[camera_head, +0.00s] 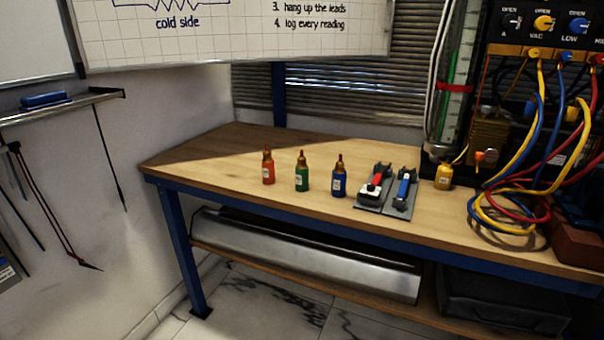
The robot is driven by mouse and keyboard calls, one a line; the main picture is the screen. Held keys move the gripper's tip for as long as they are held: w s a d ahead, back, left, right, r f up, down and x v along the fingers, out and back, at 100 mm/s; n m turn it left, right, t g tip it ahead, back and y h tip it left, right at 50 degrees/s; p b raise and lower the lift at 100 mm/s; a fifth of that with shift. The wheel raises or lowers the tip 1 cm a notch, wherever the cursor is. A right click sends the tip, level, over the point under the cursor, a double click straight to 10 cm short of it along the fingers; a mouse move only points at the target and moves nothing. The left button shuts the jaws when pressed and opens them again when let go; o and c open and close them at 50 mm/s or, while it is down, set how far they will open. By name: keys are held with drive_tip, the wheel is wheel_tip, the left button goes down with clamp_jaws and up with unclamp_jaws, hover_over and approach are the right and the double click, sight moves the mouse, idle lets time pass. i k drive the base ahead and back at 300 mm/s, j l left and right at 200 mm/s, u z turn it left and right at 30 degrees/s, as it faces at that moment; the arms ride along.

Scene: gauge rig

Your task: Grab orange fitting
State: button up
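An orange-red bottle (268,168) with a brass-coloured tip stands upright on the wooden bench (215,160), at the left of a row. My gripper is not in view.
A green bottle (302,175) and a blue bottle (338,180) stand right of the orange-red one. Looped yellow, blue and red hoses (500,205) crowd the right. The bench's left end is clear.

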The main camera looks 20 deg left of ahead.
sight(267, 162)
drive_tip(key=u, duration=1.3)
